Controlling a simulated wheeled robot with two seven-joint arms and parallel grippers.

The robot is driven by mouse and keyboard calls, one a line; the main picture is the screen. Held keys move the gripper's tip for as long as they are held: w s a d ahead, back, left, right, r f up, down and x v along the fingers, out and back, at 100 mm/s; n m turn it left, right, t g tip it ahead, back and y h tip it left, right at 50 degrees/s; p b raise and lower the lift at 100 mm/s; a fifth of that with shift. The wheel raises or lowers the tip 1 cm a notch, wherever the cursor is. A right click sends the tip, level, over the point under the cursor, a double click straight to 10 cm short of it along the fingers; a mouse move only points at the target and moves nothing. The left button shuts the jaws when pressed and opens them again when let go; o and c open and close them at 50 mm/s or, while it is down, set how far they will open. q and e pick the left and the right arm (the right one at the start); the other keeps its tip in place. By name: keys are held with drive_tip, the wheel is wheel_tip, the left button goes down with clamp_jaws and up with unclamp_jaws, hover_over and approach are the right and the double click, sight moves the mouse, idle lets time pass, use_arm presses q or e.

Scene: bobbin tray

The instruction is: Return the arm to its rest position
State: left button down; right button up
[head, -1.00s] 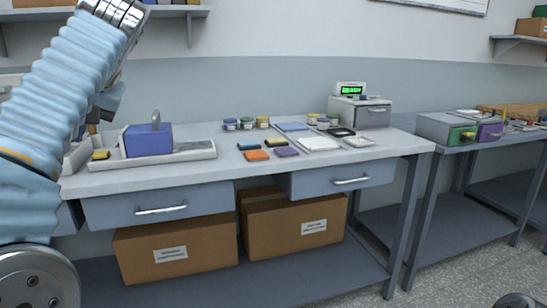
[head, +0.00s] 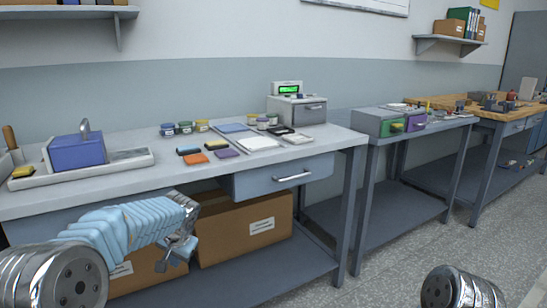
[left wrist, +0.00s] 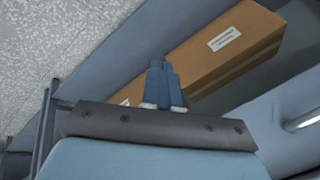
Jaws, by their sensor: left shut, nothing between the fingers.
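My left gripper (head: 172,262) hangs in front of the near bench, below the level of its top, at the end of my pale blue sleeved left arm. In the left wrist view its two blue fingers (left wrist: 159,66) are together with nothing between them. Behind them in that view is a cardboard box (left wrist: 225,45) with a white label. Part of my right arm (head: 460,288) shows at the bottom right of the head view, but its gripper is out of frame.
The grey bench (head: 105,190) holds a tray with a blue box (head: 78,152), jars and coloured pads. Cardboard boxes (head: 240,225) stand on its lower shelf. A drawer (head: 285,177) is shut. Open floor (head: 390,265) lies to the right.

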use_arm(q)
drive_tip(key=s+d+f+g+h, duration=0.15)
drive_tip(key=s+d+f, duration=0.35)
drive_tip(key=f, duration=0.7)
drive_tip(key=s+d+f+g+h, duration=0.1)
drive_tip(key=s+d+f+h, duration=0.3)
drive_tip(key=f, duration=0.7)
drive_tip(key=s+d+f+n, duration=0.1)
drive_tip(key=s+d+f, duration=0.1)
drive_tip(key=s, duration=0.5)
drive_tip(key=s+d+f+n+h, duration=0.1)
drive_tip(key=s+d+f+n, duration=0.1)
drive_tip(key=s+f, duration=0.3)
drive_tip(key=s+d+f+n+h, duration=0.1)
drive_tip(key=s+d+f, duration=0.2)
drive_tip(key=s, duration=0.7)
drive_tip(key=shift+f+n, duration=0.4)
drive_tip(key=shift+f, duration=0.2)
drive_tip(key=shift+g, duration=0.25)
